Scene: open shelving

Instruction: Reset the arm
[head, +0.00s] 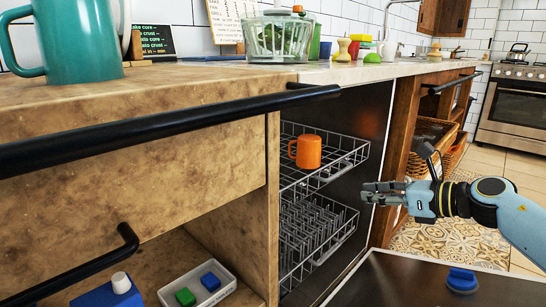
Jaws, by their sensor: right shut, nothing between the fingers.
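My right gripper (380,191) reaches in from the right and points left, in front of the dishwasher opening. Its fingers are together with nothing between them. It is apart from the orange mug (308,151), which stands on the upper dishwasher rack (345,158) to its left. My left gripper is outside the view.
The dishwasher door (415,285) lies open below my right arm, with a blue object (462,280) on it. The lower rack (320,230) is at the left. A black handle bar (150,130) crosses the near left. A teal mug (80,40) and salad spinner (278,38) stand on the counter (200,80).

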